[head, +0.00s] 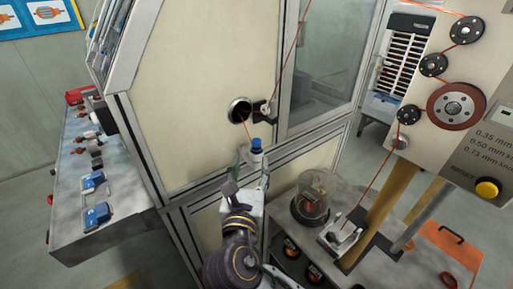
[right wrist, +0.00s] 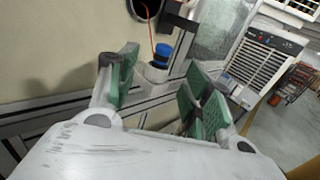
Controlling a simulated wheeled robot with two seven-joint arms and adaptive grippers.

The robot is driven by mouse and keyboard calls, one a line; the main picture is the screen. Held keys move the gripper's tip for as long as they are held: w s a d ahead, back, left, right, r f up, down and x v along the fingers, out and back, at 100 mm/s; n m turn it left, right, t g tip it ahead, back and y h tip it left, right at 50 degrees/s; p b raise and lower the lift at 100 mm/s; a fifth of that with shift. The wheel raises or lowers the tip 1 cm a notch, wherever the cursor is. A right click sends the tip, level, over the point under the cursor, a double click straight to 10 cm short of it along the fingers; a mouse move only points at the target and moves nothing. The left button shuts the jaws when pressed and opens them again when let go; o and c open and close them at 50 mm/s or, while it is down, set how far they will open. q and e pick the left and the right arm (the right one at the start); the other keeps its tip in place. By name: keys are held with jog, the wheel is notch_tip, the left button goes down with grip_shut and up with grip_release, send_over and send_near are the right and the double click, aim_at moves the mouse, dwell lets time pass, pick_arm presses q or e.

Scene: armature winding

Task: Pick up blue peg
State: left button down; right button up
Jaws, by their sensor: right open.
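The blue peg (head: 256,145) stands upright on a small pale mount at the front of the cream machine cabinet, just below a round port. In the right wrist view the blue peg (right wrist: 162,54) shows beyond the gap between my fingers. My right gripper (head: 253,168) reaches up from below, close to the peg. Its green-padded fingers (right wrist: 165,85) are spread apart with nothing between them. I cannot tell the exact distance to the peg. My left gripper is in neither view.
An orange wire (head: 297,45) runs through a guide at the port (head: 239,110). A bench (head: 130,224) with blue-handled devices stands left. A low cart (head: 290,246) with a glass dome (head: 313,198) stands right, near a pulley panel (head: 425,70). The cabinet's framed edges lie close by.

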aim_at(256, 146)
jog(key=shift+w+d, duration=0.2)
jog(key=shift+w, duration=1.25)
jog(key=shift+w+d, duration=0.15)
jog(key=shift+w, duration=1.3)
jog(key=shift+w+d+r+p, duration=0.1)
jog(key=shift+w+d+p, duration=0.15)
jog(key=shift+w, duration=1.05)
jog(key=shift+w+d+p, duration=0.15)
jog(key=shift+w+d, duration=0.1)
jog(key=shift+w, duration=1)
jog(key=c, duration=1)
